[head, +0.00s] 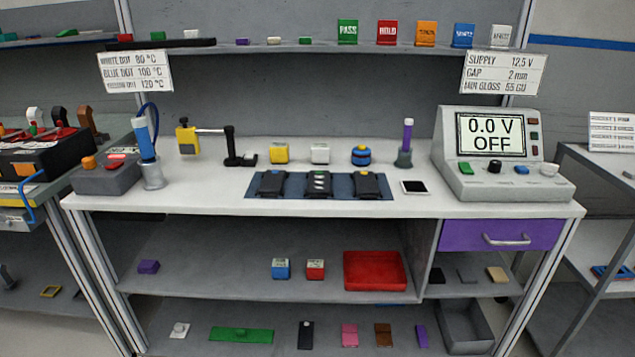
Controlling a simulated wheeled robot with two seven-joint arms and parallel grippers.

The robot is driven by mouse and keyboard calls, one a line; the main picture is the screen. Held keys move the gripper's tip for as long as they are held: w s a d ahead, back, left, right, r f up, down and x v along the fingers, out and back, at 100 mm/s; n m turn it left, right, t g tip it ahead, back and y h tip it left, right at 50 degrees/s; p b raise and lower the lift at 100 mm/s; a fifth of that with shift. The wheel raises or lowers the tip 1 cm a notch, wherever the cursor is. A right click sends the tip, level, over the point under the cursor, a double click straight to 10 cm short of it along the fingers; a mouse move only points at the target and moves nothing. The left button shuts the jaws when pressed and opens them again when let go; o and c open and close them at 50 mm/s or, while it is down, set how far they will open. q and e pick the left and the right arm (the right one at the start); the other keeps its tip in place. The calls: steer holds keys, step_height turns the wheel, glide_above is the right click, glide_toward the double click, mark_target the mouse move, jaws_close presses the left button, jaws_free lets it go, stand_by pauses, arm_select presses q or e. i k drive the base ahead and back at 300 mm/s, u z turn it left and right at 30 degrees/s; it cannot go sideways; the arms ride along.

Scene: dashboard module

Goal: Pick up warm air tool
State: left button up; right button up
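What looks like the warm air tool (144,138) has a blue body and a dark blue cable looping from its top. It stands upright, slightly tilted, in a grey cylindrical holder (153,176) at the left end of the white workbench (220,200). A grey box (108,180) with an orange knob and a red switch sits just left of the holder. Neither of my grippers shows in the head view.
Right of the tool are a yellow-headed stand (188,138) and a black bracket (236,150). A blue mat (293,187) with several dark modules lies mid-bench. A power supply (500,155) reads 0.0 V OFF. A crowded side table (40,170) adjoins left.

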mark_target(140, 124)
steer(key=k, duration=0.35)
steer(key=u, duration=0.8)
steer(key=i, duration=1.35)
steer(key=z, duration=0.5)
